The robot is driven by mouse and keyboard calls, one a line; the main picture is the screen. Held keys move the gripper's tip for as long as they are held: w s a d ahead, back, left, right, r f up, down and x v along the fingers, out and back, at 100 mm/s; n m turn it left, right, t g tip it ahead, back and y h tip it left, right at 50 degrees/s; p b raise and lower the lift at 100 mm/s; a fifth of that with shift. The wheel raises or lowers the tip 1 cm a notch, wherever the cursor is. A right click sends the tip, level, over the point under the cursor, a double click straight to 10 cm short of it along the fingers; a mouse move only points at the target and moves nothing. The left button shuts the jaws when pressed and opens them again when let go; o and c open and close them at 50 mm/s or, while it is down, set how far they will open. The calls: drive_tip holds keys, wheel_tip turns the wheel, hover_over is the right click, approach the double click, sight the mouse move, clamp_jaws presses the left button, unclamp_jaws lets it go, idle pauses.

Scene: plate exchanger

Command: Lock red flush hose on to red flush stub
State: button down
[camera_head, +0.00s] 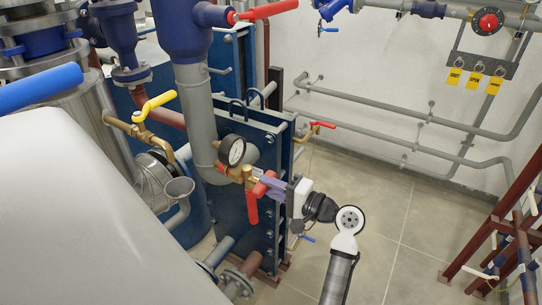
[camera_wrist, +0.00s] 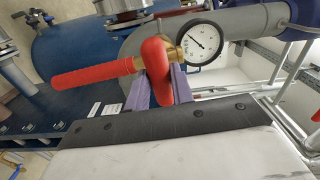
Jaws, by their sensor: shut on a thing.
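A red ribbed piece with a thick curved end, apparently the red flush hose (camera_head: 251,208), hangs beside brass fittings (camera_head: 236,173) below a pressure gauge on the grey pipe. In the wrist view the red piece (camera_wrist: 95,75) runs left from its curved end, against a brass fitting (camera_wrist: 175,50) next to the gauge. My gripper (camera_head: 270,183) has purple fingers and is shut on the curved red end; they also show in the wrist view (camera_wrist: 160,88). The red flush stub is not clearly distinguishable, and I cannot tell whether the joint is locked.
The pressure gauge (camera_head: 232,150) is close to my fingers. A blue plate exchanger (camera_head: 257,215) stands behind and below. A yellow lever (camera_head: 153,105) and another red lever (camera_head: 265,11) are on nearby pipes. Free floor (camera_head: 395,220) lies to the right, before a red frame (camera_head: 510,225).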

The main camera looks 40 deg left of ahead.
drive_tip(key=shift+a+r+m, duration=0.15)
drive_tip(key=shift+r+m, duration=0.05)
drive_tip(key=shift+m, duration=0.9)
drive_tip(key=c, duration=1.1)
unclamp_jaws()
drive_tip(key=shift+s+a+f, duration=0.1)
drive_tip(key=shift+d+f, duration=0.1)
drive_tip(key=shift+d, duration=0.1)
drive_tip(key=b+v, duration=0.4)
drive_tip(key=v, duration=0.9)
drive_tip(key=shift+d+b, duration=0.3)
drive_tip(key=shift+d, duration=0.05)
